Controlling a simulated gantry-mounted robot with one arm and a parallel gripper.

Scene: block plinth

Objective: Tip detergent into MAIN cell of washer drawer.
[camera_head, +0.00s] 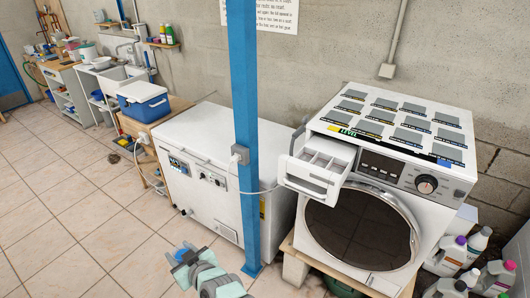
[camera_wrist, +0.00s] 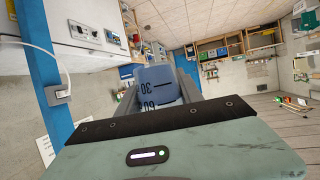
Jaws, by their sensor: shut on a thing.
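My gripper (camera_head: 186,259) is low in the head view, left of the blue post and well away from the washer. It is shut on a blue measuring cup (camera_wrist: 157,86) marked 30 and 60, which fills the space between the fingers in the wrist view. Only a small blue part of the cup (camera_head: 187,248) shows in the head view; its contents are hidden. The white washer (camera_head: 300,215) stands at the right on a wooden base. Its drawer (camera_head: 318,166) is pulled out at the upper left, showing divided cells; their labels cannot be read.
A blue post (camera_head: 244,110) stands between my gripper and the washer. A white chest freezer (camera_head: 205,150) stands behind the post. Several bottles (camera_head: 450,256) stand right of the washer. Tiled floor lies clear at the left.

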